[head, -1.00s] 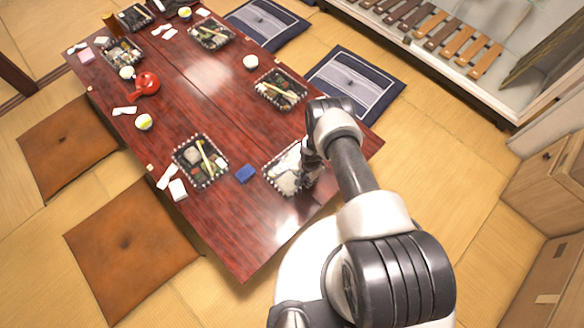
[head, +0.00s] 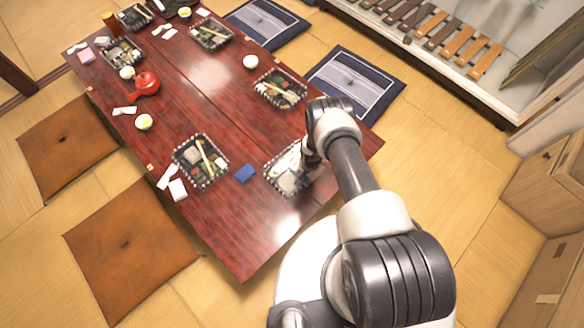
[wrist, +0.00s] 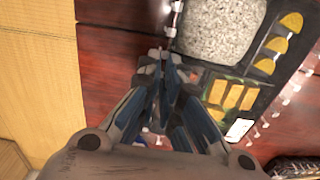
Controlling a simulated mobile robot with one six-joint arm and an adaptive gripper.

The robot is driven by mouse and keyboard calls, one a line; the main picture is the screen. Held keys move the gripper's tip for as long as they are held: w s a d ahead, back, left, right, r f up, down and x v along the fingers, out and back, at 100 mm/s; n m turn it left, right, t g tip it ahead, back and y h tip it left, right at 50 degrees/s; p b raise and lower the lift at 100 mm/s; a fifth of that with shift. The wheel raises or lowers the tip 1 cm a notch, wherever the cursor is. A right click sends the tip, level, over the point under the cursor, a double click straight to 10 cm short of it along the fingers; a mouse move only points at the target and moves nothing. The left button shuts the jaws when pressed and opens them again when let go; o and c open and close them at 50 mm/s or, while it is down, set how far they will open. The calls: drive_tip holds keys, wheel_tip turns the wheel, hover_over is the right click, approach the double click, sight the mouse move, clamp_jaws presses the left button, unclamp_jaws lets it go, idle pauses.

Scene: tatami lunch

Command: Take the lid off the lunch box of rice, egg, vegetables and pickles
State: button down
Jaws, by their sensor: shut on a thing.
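The lunch box (wrist: 271,85) shows in the wrist view with a block of white rice, yellow egg pieces, yellow pickle slices and green vegetables. In the head view it sits at the near right of the red table (head: 240,235). Its clear lid (head: 290,180) shows as a whitish sheen there, partly hidden by my arm; I cannot tell how far it is lifted. My gripper (wrist: 168,62) is at the box's edge in the wrist view, its fingers close together on the clear lid's rim. The grip point itself is hard to make out.
Another lunch box (head: 201,160) and a small blue block (head: 245,173) are to the left. A further box (head: 280,90) is behind. A red teapot (head: 147,84) stands farther left. Bare table lies at the near corner. Cushions (head: 130,248) lie on the tatami.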

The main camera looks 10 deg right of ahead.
drive_tip(key=shift+r, duration=0.1)
drive_tip(key=shift+r+p, duration=1.8)
drive_tip(key=shift+r, duration=0.65)
